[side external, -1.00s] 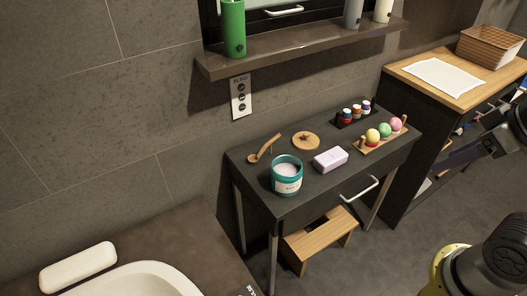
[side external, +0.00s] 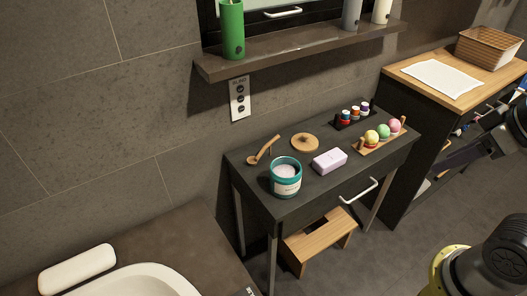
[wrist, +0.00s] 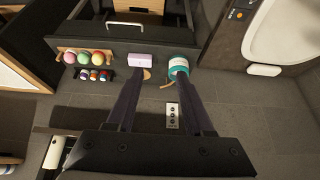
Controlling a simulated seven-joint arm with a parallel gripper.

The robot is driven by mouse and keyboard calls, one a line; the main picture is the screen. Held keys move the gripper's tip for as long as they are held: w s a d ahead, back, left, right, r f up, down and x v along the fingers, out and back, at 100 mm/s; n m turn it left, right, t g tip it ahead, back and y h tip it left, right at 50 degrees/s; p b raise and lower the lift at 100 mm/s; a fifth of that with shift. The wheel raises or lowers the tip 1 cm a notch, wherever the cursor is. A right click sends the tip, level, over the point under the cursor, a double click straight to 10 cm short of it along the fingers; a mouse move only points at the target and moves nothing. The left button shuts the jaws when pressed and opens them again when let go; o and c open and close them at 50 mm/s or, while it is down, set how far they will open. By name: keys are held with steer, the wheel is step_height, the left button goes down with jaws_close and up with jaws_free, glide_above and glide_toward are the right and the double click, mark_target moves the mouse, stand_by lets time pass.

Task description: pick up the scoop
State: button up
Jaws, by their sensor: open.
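The scoop (side external: 264,150) is a small brown wooden one. It lies on the dark side table (side external: 305,199) at its back left, behind the teal jar (side external: 286,181) of pale contents. In the wrist view a bit of the scoop (wrist: 167,86) shows between the fingers, beside the teal jar (wrist: 178,65); the rest is hidden. My gripper (wrist: 159,73) is open and empty, its two dark fingers spread apart.
A round wooden lid (side external: 305,142) lies right of the scoop, with a lilac soap bar (side external: 330,160) in front. A wooden tray of coloured balls (side external: 383,135) and a rack of small bottles (side external: 355,114) stand farther right. A wall shelf (side external: 300,50) overhangs behind.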

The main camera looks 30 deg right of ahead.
steer(key=w+a+r+m+t+y, duration=0.1)
steer(key=w+a+r+m+t, duration=0.1)
steer(key=w+r+m, duration=0.85)
steer(key=m+g+y, duration=0.1)
steer(key=m+g, duration=0.1)
steer(key=g, duration=0.2)
glide_above(266, 146)
steer(key=s+d, duration=0.2)
steer(key=s, duration=0.2)
step_height(266, 146, down, 29)
steer(key=x, duration=0.6)
steer(key=shift+w+a+f, duration=0.2)
steer(key=shift+x, duration=3.15)
steer(key=shift+d, duration=0.15)
steer(key=shift+c, duration=0.2)
